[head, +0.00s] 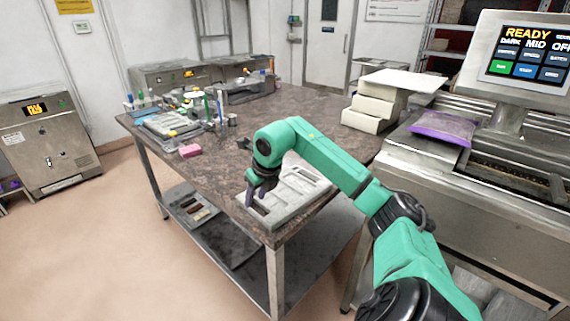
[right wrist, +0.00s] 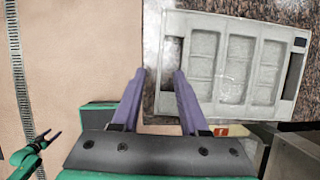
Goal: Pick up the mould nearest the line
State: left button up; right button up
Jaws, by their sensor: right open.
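A pale grey mould (head: 290,192) with several rectangular hollows lies flat at the near corner of the stone-topped table (head: 310,115). It fills the right half of the right wrist view (right wrist: 233,68). My right gripper (head: 261,195) is over the mould's near left end, fingers pointing down. In the right wrist view the two purple fingers (right wrist: 161,73) stand apart with nothing held. They are by the mould's left edge; I cannot tell whether they touch it. My left gripper (right wrist: 48,138) shows small at the lower left of that view, too small to read.
A steel machine (head: 470,185) with a lit screen stands right of the table, a purple bag (head: 442,128) on it. White blocks (head: 375,105) stand at the table's right edge. A pink block (head: 190,150) and another grey tray (head: 170,128) lie at left.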

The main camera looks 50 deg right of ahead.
aim_at(252, 209)
jog(key=p+x, duration=0.2)
jog(key=x, duration=0.3)
jog(key=shift+s+f, duration=0.1)
jog(key=shift+s, duration=0.05)
jog(key=shift+w+f, duration=0.2)
jog(key=shift+f, duration=0.2)
grip_shut()
jog(key=shift+r, duration=0.1)
dwell(0.7)
